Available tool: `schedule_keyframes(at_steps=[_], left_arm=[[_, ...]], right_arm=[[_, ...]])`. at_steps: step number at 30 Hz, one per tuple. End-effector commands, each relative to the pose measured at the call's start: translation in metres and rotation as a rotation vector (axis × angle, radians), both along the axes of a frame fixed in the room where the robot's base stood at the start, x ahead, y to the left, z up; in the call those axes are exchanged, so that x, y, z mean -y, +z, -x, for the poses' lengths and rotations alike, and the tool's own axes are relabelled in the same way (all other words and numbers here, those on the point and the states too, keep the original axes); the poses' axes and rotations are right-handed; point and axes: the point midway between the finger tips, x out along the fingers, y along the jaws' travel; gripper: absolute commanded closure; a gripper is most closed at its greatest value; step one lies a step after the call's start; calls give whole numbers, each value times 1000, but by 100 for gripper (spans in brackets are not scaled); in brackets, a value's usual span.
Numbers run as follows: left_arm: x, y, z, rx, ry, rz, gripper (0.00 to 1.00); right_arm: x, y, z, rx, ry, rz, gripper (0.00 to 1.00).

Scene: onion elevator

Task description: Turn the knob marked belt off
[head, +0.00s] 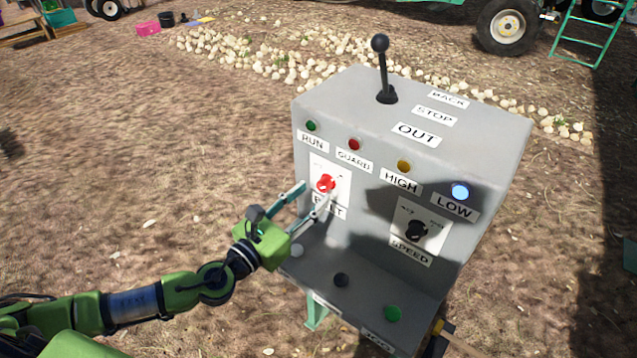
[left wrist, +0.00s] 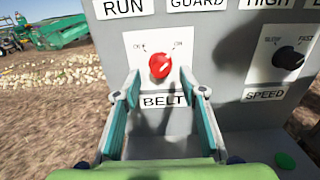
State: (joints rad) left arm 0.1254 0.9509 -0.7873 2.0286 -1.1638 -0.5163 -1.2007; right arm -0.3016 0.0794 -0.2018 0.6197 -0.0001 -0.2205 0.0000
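The red belt knob (head: 326,183) sits on a white plate on the front of the grey control box (head: 345,100), above the BELT label. In the left wrist view the knob (left wrist: 160,65) lies between an OFF mark at left and an ON mark at right; I cannot tell exactly which way it points. My left gripper (head: 316,191) is open and faces the panel just in front of the knob. In the left wrist view its fingers (left wrist: 160,82) stand either side of the knob, with gaps and no visible contact. My right gripper is not in view.
A black speed knob (head: 416,231) is to the right on the panel. A black lever (head: 382,65) stands on top. The LOW lamp (head: 460,191) glows blue. A lower ledge has buttons, including a black one (head: 341,280) and a green one (head: 393,313). Onions (head: 260,60) lie behind.

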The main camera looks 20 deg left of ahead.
Motion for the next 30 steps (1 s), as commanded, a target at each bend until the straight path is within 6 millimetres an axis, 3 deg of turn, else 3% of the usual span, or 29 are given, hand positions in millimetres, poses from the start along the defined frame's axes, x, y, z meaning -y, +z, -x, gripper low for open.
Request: schedule_keyframes(at_steps=[6,18,19,23,30], left_arm=[[10,2,-27,1,0,3,62],[13,0,-34,-1,0,1,62],[13,0,-34,-1,0,1,64],[13,0,-34,0,0,1,98],[13,0,-34,-2,0,6,100]], right_arm=[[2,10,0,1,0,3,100],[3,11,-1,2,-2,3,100],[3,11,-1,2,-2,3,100],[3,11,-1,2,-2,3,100],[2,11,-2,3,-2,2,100]])
